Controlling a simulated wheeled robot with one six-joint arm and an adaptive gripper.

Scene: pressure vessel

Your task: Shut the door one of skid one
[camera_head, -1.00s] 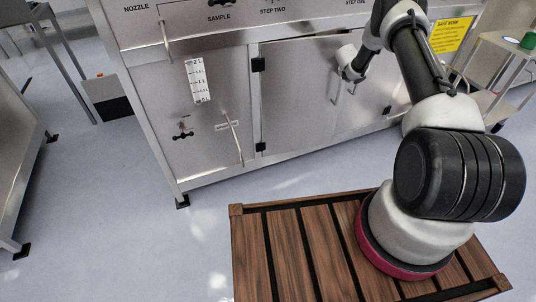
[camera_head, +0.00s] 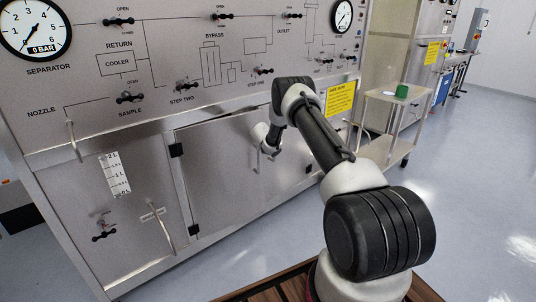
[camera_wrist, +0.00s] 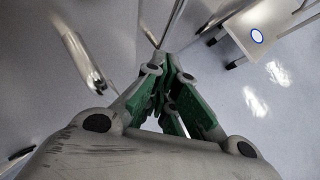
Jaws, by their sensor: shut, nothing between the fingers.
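The skid's lower front has a grey metal door (camera_head: 222,170) with black hinges on its left side. A dark line runs along its top edge. I cannot tell how far it stands from its frame. A thin upright handle (camera_head: 256,157) shows near its right side. My gripper (camera_wrist: 170,95) is shut and empty, with green fingers, in the wrist view. In the head view my wrist hangs in front of the door's upper right part, and the fingertips are too small to make out. A metal bar (camera_wrist: 84,58) lies left of the fingers in the wrist view, apart from them.
A panel with valves and a separator gauge (camera_head: 36,26) is above the door. Another upright handle (camera_head: 160,228) is on the panel to the left. A trolley (camera_head: 397,98) with a green object (camera_head: 402,91) stands at the right. The floor (camera_head: 470,215) at right is clear.

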